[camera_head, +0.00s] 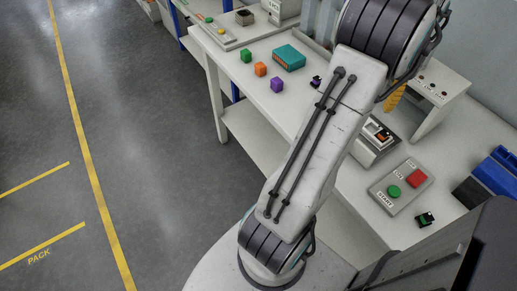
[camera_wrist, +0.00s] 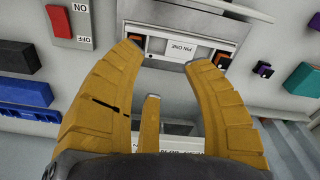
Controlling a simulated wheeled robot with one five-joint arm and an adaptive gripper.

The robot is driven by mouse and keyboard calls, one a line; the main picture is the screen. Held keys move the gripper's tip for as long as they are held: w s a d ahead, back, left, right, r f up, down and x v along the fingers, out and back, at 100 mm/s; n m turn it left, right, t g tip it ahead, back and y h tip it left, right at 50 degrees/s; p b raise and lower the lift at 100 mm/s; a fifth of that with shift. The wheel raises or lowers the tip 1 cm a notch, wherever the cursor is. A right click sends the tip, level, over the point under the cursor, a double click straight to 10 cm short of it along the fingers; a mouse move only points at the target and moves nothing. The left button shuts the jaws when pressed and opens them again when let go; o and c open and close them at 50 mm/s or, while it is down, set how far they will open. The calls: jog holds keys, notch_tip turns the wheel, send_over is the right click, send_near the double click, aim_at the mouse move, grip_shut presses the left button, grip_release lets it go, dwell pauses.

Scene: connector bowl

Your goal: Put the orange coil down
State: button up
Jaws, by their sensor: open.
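Orange and black parts, which look like the orange coil (camera_head: 382,132), sit in the slotted grey fixture (camera_head: 366,153) on the bench. In the wrist view orange and black show at the right end (camera_wrist: 223,60) and left end of the fixture's slot, beside the "PIN ONE" label (camera_wrist: 180,49). I cannot tell whether this is one piece.
A button box (camera_head: 400,188) with green and red buttons stands beside the fixture. A small green and black part (camera_head: 425,219) lies near it, and blue bins (camera_head: 497,172) stand at the right. A purple and black part (camera_head: 316,82), coloured cubes and a teal box (camera_head: 289,57) lie farther along the bench.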

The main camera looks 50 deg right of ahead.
jog(key=w+a+r+n+t+h, duration=0.15)
jog(key=w+a+n, duration=0.25)
jog(key=w+a, duration=0.6)
jog(key=w+a+r+n+y, duration=0.1)
jog(key=w+a+r+n, duration=0.2)
jog(key=w+a, duration=0.7)
jog(key=s+a+f+n+t, duration=0.1)
jog(key=a+n, duration=0.3)
jog(key=a, duration=0.8)
jog(key=s+a+f+n+t+y, duration=0.1)
jog(key=s+a+n, duration=0.2)
jog(key=a, duration=0.8)
jog(key=shift+a+f+n, duration=0.3)
jog(key=shift+a+n, duration=0.1)
jog(key=shift+n, duration=0.4)
